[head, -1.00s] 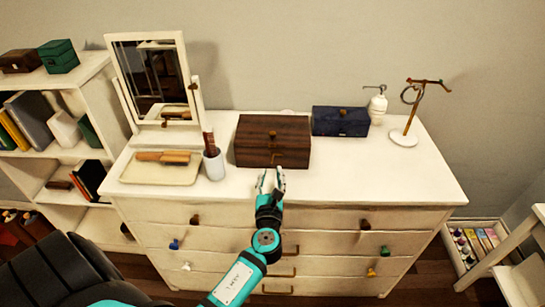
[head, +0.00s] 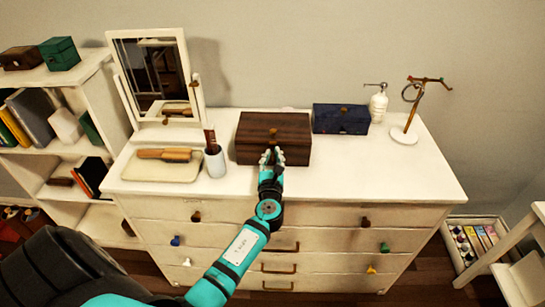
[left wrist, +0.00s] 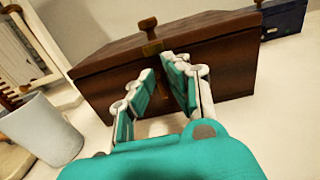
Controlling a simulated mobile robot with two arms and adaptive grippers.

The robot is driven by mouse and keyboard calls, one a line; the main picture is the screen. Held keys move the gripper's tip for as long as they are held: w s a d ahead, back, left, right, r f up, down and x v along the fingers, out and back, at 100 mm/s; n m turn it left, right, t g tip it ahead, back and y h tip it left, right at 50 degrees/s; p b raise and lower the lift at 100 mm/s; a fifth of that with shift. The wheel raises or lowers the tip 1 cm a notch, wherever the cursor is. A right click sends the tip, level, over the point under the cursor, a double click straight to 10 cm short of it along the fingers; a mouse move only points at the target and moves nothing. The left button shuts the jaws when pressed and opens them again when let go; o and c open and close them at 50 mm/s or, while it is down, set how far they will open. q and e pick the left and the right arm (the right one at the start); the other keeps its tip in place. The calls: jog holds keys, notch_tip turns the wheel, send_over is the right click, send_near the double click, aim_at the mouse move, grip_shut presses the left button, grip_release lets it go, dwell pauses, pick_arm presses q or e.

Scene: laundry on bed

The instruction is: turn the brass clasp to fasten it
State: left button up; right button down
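The dark wooden box (head: 290,125) stands shut on the dresser, and its front fills much of the left wrist view (left wrist: 225,68). The brass clasp (left wrist: 151,48) is on the upper front of the box, below a small knob (left wrist: 147,25) on the lid edge. In the head view my fingers hide the clasp. My left gripper (head: 271,153) is in front of the box. In the left wrist view its fingers (left wrist: 163,68) are parted, with a narrow gap between the tips, just below the clasp. I cannot tell if they touch the box. My right gripper is out of view.
A white cup (head: 215,162) with a brush stands left of the box, beside a tray (head: 140,172) and a mirror (head: 160,75). A blue box (head: 340,122), a white bottle (head: 377,108) and a stand (head: 405,136) are to the right. The dresser's front right top is clear.

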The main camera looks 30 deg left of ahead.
pick_arm(q)
grip_shut()
jog(key=shift+f, duration=0.1)
jog(key=n+b, duration=0.1)
jog(key=n, duration=0.1)
jog(key=n+b, duration=0.1)
jog(key=shift+s+a+f+n+b, duration=0.1)
jog(key=shift+f+n+b, duration=0.05)
jog(key=shift+n+b, duration=0.2)
jog(key=n+b, duration=0.2)
jog(key=n, duration=0.2)
jog(key=shift+a, duration=0.1)
jog(key=n+b, duration=0.2)
jog(key=n, duration=0.1)
jog(key=shift+f+n, duration=0.15)
jog(key=shift+n, duration=0.1)
jog(key=n+b, duration=0.2)
jog(key=n, duration=0.2)
jog(key=shift+s+a+f+n+b, duration=0.1)
jog(key=shift+n+b, duration=0.25)
jog(key=shift+n, duration=0.05)
jog(key=shift+n+b, duration=0.35)
jog(key=shift+n, duration=0.55)
